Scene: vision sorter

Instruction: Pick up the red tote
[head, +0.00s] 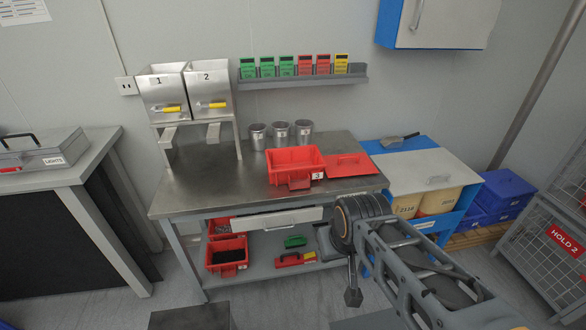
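A red open tote (281,177) with a label "3" on its front stands upright on the metal workbench (222,188). It looks empty. Two smaller red bins are on the shelf below; the front one (226,268) holds dark material. My arm reaches in from the lower right. A dark piece at its hanging end, which seems to be my gripper (352,297), is low in front of the bench, apart from the tote. Its fingers cannot be made out.
Two numbered metal hoppers (210,88) stand at the bench's back left, with several steel cups (280,133) behind the tote. A blue cabinet with a pale top (422,162) stands right. A wire cage (540,240) is far right. The bench's front left is clear.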

